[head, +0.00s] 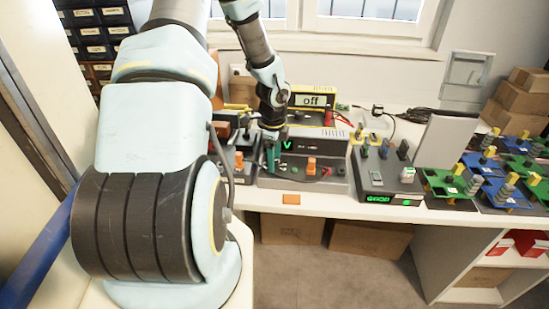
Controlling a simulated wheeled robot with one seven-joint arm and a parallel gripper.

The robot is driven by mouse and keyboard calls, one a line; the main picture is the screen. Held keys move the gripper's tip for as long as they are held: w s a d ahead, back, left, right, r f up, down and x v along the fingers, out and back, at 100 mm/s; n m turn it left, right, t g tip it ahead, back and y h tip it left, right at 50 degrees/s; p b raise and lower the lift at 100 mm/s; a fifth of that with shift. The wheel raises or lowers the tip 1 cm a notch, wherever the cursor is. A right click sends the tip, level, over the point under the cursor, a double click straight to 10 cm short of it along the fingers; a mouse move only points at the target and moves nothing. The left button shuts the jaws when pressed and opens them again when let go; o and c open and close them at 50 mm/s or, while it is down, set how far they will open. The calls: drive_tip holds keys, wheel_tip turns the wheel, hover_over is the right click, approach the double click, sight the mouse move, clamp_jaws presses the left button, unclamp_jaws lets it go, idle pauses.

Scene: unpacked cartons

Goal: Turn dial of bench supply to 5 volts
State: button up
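A low dark-and-grey unit with a lit green "V" on its front, which looks like the bench supply (325,178), sits near the front edge of the workbench. The rest of its reading is too small to make out. An orange block-like part (311,166) stands on its top. My gripper (271,163) points down at the left part of this unit, with teal fingers left of the orange part. The dial is not clearly visible, and my gripper covers that area. I cannot tell whether the fingers touch anything or how far apart they are.
To the right is a grey unit with a green display (384,188), then green and blue boards (447,183). A small orange piece (291,199) lies at the front edge. Cartons (523,100) stand at the back right.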

clamp_jaws()
idle(0.6)
drive_tip(key=n+b, duration=0.1)
drive_tip(key=n, duration=0.4)
drive_tip(key=n+b, duration=0.1)
drive_tip(key=n, duration=0.3)
drive_tip(key=shift+w+d, duration=0.1)
drive_tip(key=n+b, duration=0.1)
drive_tip(key=n, duration=0.4)
drive_tip(key=shift+y+b, duration=0.3)
drive_tip(key=shift+w+n+b, duration=0.1)
drive_tip(key=shift+n+b, duration=0.2)
drive_tip(key=shift+n, duration=1.5)
